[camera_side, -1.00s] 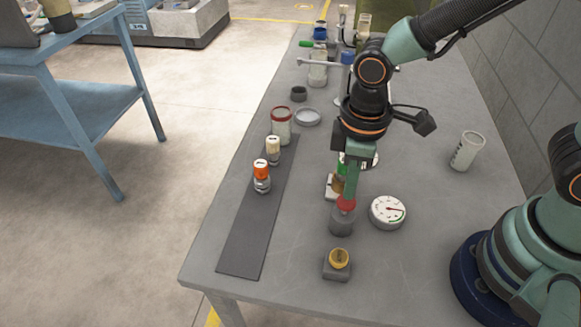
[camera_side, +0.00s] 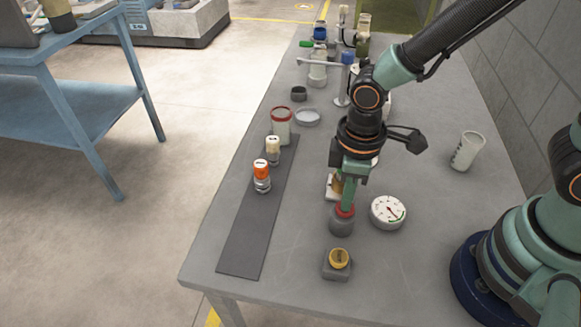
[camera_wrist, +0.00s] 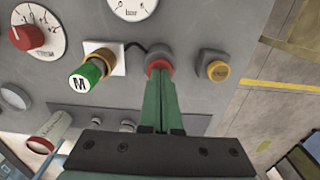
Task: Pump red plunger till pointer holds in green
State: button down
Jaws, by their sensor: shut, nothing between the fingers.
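The red plunger (camera_side: 339,212) sits on top of a grey cylinder (camera_side: 341,227) near the table's front. My gripper (camera_side: 346,205) is shut and empty, with its fingertips down on the plunger, which sits low on the cylinder. In the wrist view the plunger's red rim (camera_wrist: 151,65) shows around my gripper (camera_wrist: 159,74). The white round gauge (camera_side: 388,212) stands just right of the plunger, with a green arc at its right side. Its pointer is too small to read surely. The wrist view cuts off most of the gauge (camera_wrist: 132,8).
A yellow button on a grey block (camera_side: 338,260) stands in front of the plunger. A green-capped part marked M (camera_wrist: 85,76) is close beside it. Orange-topped (camera_side: 262,176) and cream-topped (camera_side: 273,152) bottles stand on the dark strip (camera_side: 247,232). A beaker (camera_side: 467,151) stands at right.

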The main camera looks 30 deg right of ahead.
jog(key=shift+f, duration=0.15)
notch_tip(320, 180, up, 8)
jog(key=shift+f, duration=0.2)
dwell(0.9)
dwell(1.0)
jog(key=w+d+r+m+t, duration=0.1)
jog(key=d+r+m, duration=0.3)
jog(key=d, duration=0.4)
jog(key=w+d+r+m+t, duration=0.1)
jog(key=d+r+m+t, duration=0.3)
jog(key=d+r, duration=0.3)
jog(key=shift+w+d+m+t, duration=0.3)
jog(key=shift+w+d+m, duration=0.05)
jog(key=shift+d+m, duration=0.15)
